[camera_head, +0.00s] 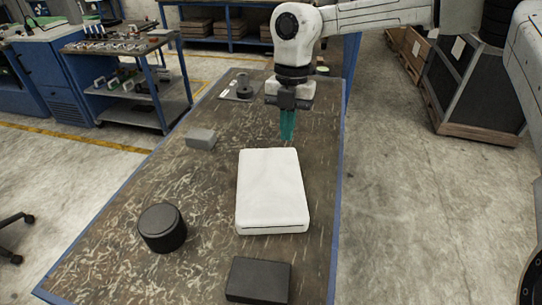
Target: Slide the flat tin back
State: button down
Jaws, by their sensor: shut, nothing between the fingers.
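A white, flat, rounded box (272,190), which looks like the flat tin, lies on the worn brown tabletop (215,225), right of its middle. A dark seam runs along its near side. My gripper (287,136) points down just beyond the tin's far edge, with its teal fingers shut and empty. A small gap shows between the fingertips and the tin in the picture. I cannot tell whether the fingertips touch the table.
A black round canister (162,228) stands left of the tin. A black box (258,280) lies in front of it. A small grey block (201,138) and a dark fixture (243,88) are farther back. The table's blue right edge (338,200) is close to the tin.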

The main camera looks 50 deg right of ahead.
aim_at(271, 181)
jog(key=s+a+p, duration=0.1)
jog(key=a, duration=0.2)
jog(key=s+a+p, duration=0.1)
jog(key=a, duration=0.3)
jog(key=s+a+p, duration=0.1)
jog(key=s+a, duration=0.1)
jog(key=a, duration=0.2)
jog(key=shift+a+r, duration=0.1)
jog(key=shift+r, duration=0.05)
jog(key=shift+a+f+p, duration=0.1)
jog(key=shift+f+p, duration=0.1)
jog(key=shift+p, duration=0.35)
jog(key=shift+f+b, duration=0.7)
